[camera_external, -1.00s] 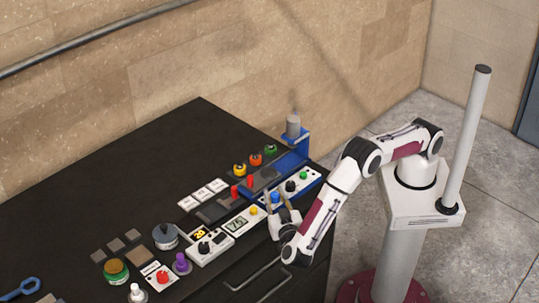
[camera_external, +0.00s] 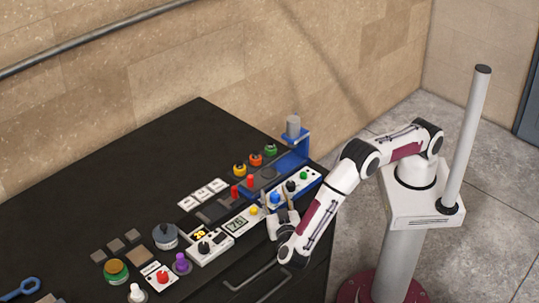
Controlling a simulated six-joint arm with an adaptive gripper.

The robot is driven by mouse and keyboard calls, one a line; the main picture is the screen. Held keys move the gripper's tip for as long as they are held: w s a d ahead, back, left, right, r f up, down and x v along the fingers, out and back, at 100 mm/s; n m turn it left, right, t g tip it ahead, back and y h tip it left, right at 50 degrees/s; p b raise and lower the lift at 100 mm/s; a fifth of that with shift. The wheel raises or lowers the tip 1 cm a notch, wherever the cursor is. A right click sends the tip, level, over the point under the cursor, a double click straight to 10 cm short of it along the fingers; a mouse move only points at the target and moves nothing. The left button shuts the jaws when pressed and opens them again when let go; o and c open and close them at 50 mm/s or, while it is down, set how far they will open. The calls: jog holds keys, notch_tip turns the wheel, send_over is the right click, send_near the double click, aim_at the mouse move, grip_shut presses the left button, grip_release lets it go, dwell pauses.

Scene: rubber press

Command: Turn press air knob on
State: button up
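A white control panel (camera_external: 312,182) lies on the dark bench at the front of the blue press (camera_external: 294,150). It carries a blue knob (camera_external: 275,197), a black knob (camera_external: 291,186) and a green button (camera_external: 304,175). Labels are too small to read, so I cannot tell which one is the press air knob. My gripper (camera_external: 280,207) is at the front edge of the panel, close to the blue knob. Its fingers look spread apart and hold nothing visible. I cannot tell whether a finger touches the blue knob.
Left of the panel are a display box (camera_external: 236,225) with a yellow button, a controller with a black knob (camera_external: 204,247), a purple knob (camera_external: 181,263) and a red button (camera_external: 162,277). Yellow, orange and green knobs stand behind. A drawer handle (camera_external: 256,277) is below the bench edge.

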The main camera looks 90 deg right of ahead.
aim_at(276, 199)
jog(key=shift+a, duration=0.2)
jog(key=shift+s+a, duration=0.15)
jog(key=shift+a, duration=0.55)
jog(key=shift+s+a, duration=0.1)
jog(key=shift+a, duration=0.55)
jog(key=shift+d+r, duration=0.1)
jog(key=shift+r, duration=3.4)
jog(key=shift+s+a, duration=0.1)
jog(key=shift+a, duration=0.2)
jog(key=s+a+f+n+t, duration=0.1)
jog(key=f+t, duration=0.1)
jog(key=s+a+f+n+t+y, duration=0.1)
jog(key=f+t, duration=0.1)
jog(key=s+a+f+n+t+y, duration=0.1)
jog(key=s+f+t, duration=0.1)
jog(key=shift+n, duration=0.4)
jog(key=shift+w+f+m+y, duration=0.2)
jog(key=shift+f+m+y, duration=0.1)
jog(key=shift+f, duration=0.15)
